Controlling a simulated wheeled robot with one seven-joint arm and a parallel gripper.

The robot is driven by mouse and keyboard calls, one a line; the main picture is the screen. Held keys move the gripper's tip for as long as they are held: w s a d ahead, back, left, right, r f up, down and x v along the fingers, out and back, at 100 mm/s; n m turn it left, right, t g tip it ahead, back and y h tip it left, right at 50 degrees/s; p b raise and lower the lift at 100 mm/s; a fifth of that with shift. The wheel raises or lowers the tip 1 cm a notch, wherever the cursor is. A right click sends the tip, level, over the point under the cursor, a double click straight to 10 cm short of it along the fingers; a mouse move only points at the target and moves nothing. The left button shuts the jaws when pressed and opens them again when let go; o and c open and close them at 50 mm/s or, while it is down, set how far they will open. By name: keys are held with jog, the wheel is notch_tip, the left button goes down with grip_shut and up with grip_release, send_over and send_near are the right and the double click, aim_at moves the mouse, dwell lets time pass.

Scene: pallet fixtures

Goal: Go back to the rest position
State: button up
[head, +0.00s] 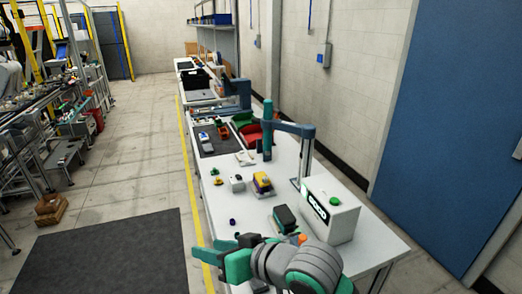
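My arm reaches in from the bottom edge of the head view, over the near end of the long white table (218,203). My gripper (208,254) points left, at the table's near left edge and close to the yellow floor line.
A white box with a green button (330,210), a dark green block (284,218) and a yellow and purple part (262,184) stand beyond my arm. A teal post (267,130) rises mid-table.

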jog(key=w+a+r+m+t+y, duration=0.3)
jog(key=w+r+m+t, duration=0.15)
jog(key=t, duration=0.25)
jog(key=s+d+f+m+t+h, duration=0.1)
jog(key=s+d+f+m+h, duration=0.25)
jog(key=f, duration=0.35)
jog(key=s+d+f+m+t+h, duration=0.25)
jog(key=s+f+h, duration=0.2)
jog(key=f, duration=0.35)
jog(key=s+d+f+m+t+h, duration=0.1)
jog(key=s+d+f+m+h, duration=0.1)
jog(key=s+f+m+h, duration=0.4)
jog(key=s+d+f+n+g, duration=0.1)
jog(key=s+f+n, duration=0.4)
jog(key=s, duration=0.6)
jog(key=s+d+f+n+g, duration=0.2)
jog(key=s+d+f+n, duration=0.2)
jog(key=s, duration=0.6)
jog(key=shift+s+d+f+n, duration=0.2)
jog(key=shift+s+f+n, duration=0.2)
jog(key=shift+f+n, duration=0.35)
